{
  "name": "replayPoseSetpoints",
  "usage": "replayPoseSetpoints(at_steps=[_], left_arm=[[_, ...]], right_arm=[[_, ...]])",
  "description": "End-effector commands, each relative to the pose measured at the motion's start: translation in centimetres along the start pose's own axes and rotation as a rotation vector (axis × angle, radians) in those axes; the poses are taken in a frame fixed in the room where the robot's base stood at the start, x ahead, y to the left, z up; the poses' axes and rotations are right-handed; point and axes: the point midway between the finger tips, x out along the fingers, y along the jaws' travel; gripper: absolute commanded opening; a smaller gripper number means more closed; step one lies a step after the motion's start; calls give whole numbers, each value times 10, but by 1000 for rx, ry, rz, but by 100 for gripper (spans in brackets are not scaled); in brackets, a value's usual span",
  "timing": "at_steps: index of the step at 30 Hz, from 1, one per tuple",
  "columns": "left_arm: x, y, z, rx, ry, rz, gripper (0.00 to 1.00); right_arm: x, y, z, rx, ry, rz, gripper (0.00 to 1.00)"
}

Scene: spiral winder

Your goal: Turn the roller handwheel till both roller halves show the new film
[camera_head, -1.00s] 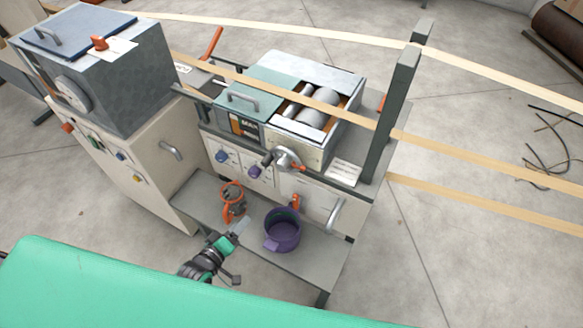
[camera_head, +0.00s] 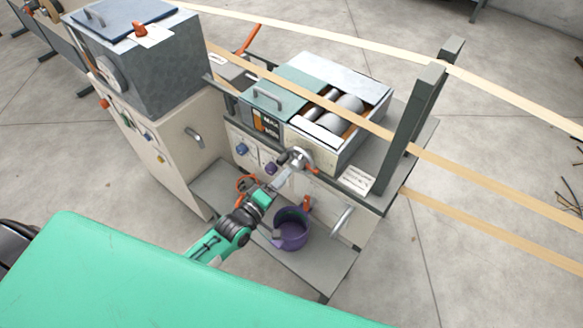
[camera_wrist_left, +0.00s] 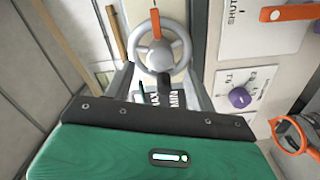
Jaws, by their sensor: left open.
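The roller handwheel (camera_head: 299,158) is a grey wheel on the front of the roller unit, with an orange mark. In the left wrist view the handwheel (camera_wrist_left: 160,54) is straight ahead, its orange mark (camera_wrist_left: 156,23) at the top and a dark handle (camera_wrist_left: 165,90) at the bottom. My left gripper (camera_head: 283,181) is open just below and in front of the wheel; its fingers stand on either side of the handle, contact unclear. The roller halves (camera_head: 343,107) lie in the open box, pale grey, partly crossed by a film strip. My right gripper is out of view.
A dark post (camera_head: 412,125) rises at the right. Tan strips (camera_head: 480,184) cross above the machine.

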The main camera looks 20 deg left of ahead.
Motion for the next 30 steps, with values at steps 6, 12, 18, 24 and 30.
replayPoseSetpoints(at_steps=[6,12,18,24,30], left_arm=[[32,1,-1,2,1,1,56],[46,0,0,1,0,0,56],[49,0,0,1,0,-1,56],[48,0,0,1,0,-1,43],[48,0,0,1,0,-1,12]], right_arm=[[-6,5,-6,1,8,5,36],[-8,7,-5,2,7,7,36],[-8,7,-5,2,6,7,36],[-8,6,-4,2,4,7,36],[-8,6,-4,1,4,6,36]])
